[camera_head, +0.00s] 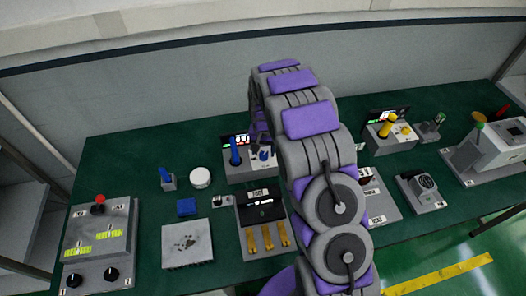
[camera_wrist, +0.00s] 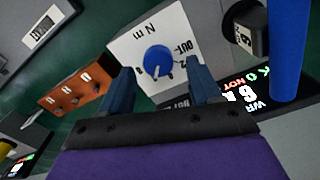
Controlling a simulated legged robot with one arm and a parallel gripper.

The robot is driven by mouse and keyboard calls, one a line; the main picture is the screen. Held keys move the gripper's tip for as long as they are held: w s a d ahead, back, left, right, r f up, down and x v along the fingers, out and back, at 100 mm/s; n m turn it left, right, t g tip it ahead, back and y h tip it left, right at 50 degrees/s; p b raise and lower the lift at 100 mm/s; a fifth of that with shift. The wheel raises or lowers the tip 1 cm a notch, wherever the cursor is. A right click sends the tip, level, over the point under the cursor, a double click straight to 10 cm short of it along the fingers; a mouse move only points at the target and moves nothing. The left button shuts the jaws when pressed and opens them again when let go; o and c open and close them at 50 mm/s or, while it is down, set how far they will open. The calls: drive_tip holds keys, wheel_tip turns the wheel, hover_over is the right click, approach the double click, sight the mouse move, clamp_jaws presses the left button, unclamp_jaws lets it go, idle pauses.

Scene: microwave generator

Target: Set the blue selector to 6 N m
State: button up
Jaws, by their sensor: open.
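The blue selector (camera_wrist: 157,60) is a round knob on a pale grey panel marked with letters in the wrist view. A white mark shows on the knob's lower part in the picture. My gripper (camera_wrist: 159,68) is open, with one dark finger on each side of the knob; I cannot tell whether either touches it. A display (camera_wrist: 246,95) to the right shows a large 6 and red and green text, partly cut off. In the head view the selector (camera_head: 264,154) is small, beside my arm, which hides part of that unit.
A tall blue post (camera_wrist: 288,45) stands at the right in the wrist view, close to the display. An orange block (camera_wrist: 76,88) with several switches lies to the left. In the head view, several other devices stand on the green table (camera_head: 135,160), including a red-button box (camera_head: 100,230).

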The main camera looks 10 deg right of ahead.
sight(263, 155)
wheel_tip(263, 155, up, 16)
drive_tip(key=p, duration=0.1)
drive_tip(key=shift+f, duration=0.25)
idle(0.4)
drive_tip(key=s+r+n+b, duration=0.1)
drive_tip(key=s+r, duration=0.3)
drive_tip(key=s, duration=0.6)
drive_tip(key=s+r+b, duration=0.1)
drive_tip(key=s+r, duration=0.3)
drive_tip(key=s, duration=0.5)
drive_tip(key=s+f+n+g+b, duration=0.1)
drive_tip(key=s+f+n+b, duration=0.1)
drive_tip(key=s, duration=2.1)
drive_tip(key=shift+s+f+n+g, duration=0.2)
drive_tip(key=shift+s+n+g, duration=0.1)
drive_tip(key=shift+n+g, duration=0.1)
